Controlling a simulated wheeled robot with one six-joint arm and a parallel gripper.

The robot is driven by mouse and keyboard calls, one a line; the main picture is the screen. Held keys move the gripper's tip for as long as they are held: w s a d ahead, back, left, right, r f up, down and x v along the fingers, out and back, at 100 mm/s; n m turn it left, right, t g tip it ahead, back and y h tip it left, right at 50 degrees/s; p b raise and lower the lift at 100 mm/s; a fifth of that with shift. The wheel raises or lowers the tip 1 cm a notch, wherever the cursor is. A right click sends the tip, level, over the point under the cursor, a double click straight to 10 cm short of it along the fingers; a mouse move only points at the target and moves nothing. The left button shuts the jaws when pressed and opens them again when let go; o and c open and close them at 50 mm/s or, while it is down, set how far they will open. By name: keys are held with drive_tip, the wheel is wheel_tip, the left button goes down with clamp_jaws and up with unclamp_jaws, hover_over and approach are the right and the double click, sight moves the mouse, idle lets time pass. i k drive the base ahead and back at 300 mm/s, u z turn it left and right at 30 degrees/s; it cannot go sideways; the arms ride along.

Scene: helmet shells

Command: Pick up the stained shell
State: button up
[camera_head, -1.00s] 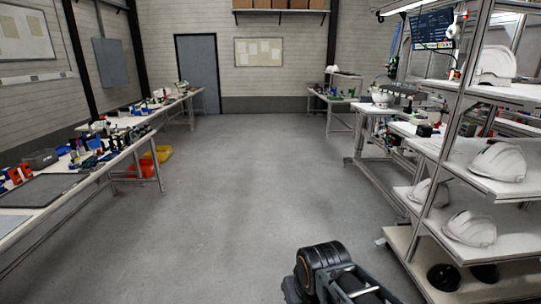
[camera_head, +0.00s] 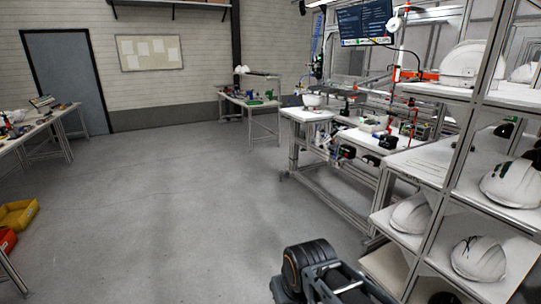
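Several white helmet shells stand on the shelf rack at the right. One shell (camera_head: 513,183) on the middle shelf has dark green marks on its side. A shell (camera_head: 479,258) on the shelf below has thin dark lines on its front. Another shell (camera_head: 411,213) sits to its left, and a large one (camera_head: 462,62) is on the top shelf. I cannot tell which marks are stains. My arm shows at the bottom centre, left of the rack; my gripper is not in view.
The metal rack (camera_head: 440,210) has upright posts and shelf edges close at the right. A workbench (camera_head: 310,114) with tools and a screen stands beyond it. Yellow (camera_head: 18,214) and red bins lie at the left. The grey floor (camera_head: 180,215) in the middle is clear.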

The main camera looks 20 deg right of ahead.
sight(516, 184)
drive_tip(key=z, duration=1)
drive_tip(key=i, duration=1.45)
drive_tip(key=z, duration=1.05)
